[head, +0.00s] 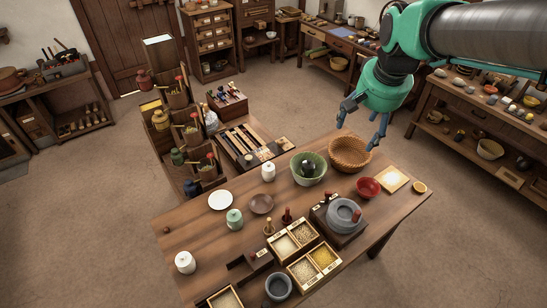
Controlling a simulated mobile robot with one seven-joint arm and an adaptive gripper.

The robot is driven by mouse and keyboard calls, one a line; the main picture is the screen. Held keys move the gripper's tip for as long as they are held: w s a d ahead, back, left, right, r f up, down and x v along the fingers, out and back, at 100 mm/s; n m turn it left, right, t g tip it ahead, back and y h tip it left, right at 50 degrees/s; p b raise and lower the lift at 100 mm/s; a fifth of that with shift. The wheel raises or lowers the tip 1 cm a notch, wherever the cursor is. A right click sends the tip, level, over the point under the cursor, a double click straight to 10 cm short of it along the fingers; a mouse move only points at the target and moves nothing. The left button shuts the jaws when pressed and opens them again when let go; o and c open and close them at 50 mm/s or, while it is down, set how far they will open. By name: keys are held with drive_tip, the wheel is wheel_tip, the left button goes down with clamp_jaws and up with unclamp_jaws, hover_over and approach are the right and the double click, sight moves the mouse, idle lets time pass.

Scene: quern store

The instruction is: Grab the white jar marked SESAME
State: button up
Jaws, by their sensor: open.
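Two small white lidded jars stand on the wooden table: one (185,262) near the left front corner, the other (268,172) at the back edge, left of the green bowl. Both are upright. I cannot read any marking on either, so I cannot tell which says SESAME. A pale green lidded jar (234,218) stands between them. My gripper (357,135) is open and empty, in the air at the upper right over the wicker basket's side of the table, well away from both white jars.
The table (190,228) also holds a white plate (220,200), brown dish (261,204), green bowl (309,168), wicker basket (350,152), red bowl (368,187), stone quern (343,215) and grain boxes (303,270). A crowded shelf rack (180,130) rises behind. Table space around the front-left white jar is clear.

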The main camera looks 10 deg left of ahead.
drive_tip(key=w+a+f+g+p, duration=0.1)
drive_tip(key=w+a+f, duration=0.1)
drive_tip(key=w+a, duration=0.3)
drive_tip(key=w+a+f, duration=0.2)
drive_tip(key=w+f, duration=0.1)
drive_tip(key=w, duration=0.3)
drive_tip(key=m+g+p, duration=0.2)
drive_tip(key=p, duration=0.2)
hover_over(268, 162)
wheel_tip(268, 162, down, 31)
drive_tip(key=shift+a+h, duration=0.1)
drive_tip(key=shift+h, duration=0.2)
drive_tip(key=shift+s, duration=0.1)
drive_tip(key=shift+f+b, duration=0.5)
drive_tip(key=shift+f, duration=3.75)
drive_tip(key=shift+f, duration=2.6)
